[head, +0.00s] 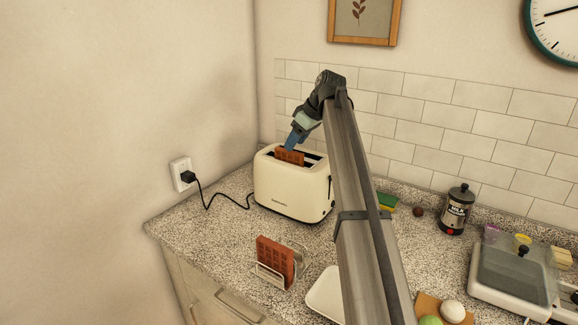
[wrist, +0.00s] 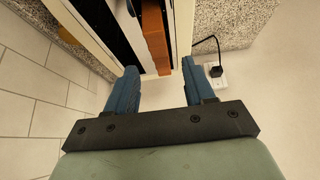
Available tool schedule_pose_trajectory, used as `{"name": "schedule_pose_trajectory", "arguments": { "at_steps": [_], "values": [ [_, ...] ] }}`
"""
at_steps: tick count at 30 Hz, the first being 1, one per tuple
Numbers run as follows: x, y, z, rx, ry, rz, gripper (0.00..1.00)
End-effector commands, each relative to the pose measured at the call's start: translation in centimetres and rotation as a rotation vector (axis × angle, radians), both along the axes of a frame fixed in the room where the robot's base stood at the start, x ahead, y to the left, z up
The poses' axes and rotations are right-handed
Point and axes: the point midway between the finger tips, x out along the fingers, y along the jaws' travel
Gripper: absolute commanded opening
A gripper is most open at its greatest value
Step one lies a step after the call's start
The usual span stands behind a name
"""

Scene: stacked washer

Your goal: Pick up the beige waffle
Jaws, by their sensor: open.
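A brown-orange waffle (head: 290,157) stands on edge in a slot of the cream toaster (head: 290,195), its top poking out. It looks more brown than beige. A second reddish-brown waffle (head: 275,258) stands in a wire rack on the counter in front. My gripper (head: 289,147) is at the toaster's top, its blue fingertips at the upper edge of the toaster waffle. In the wrist view, my open gripper (wrist: 159,68) has the waffle (wrist: 155,38) between its two fingers, with a gap on both sides. Whether the fingertips overlap the waffle in depth is unclear.
The wire rack (head: 270,277) and a white dish (head: 325,295) stand before the toaster. A black cord runs to the wall outlet (head: 181,173) at left. A dark canister (head: 456,210) and a lidded appliance (head: 515,275) stand at right. The tiled wall is close behind.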

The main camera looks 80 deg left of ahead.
Motion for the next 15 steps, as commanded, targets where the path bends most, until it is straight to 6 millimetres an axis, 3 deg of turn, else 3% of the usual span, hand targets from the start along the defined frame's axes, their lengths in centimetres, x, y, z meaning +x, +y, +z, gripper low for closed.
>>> {"name": "schedule_pose_trajectory", "arguments": {
  "at_steps": [9, 15],
  "values": [
    [-1.4, 1.3, -3.4, -0.001, -0.001, 0.0, 0.53],
    [-1.5, 1.4, -3.6, -0.001, -0.001, 0.0, 0.53]
  ]
}}
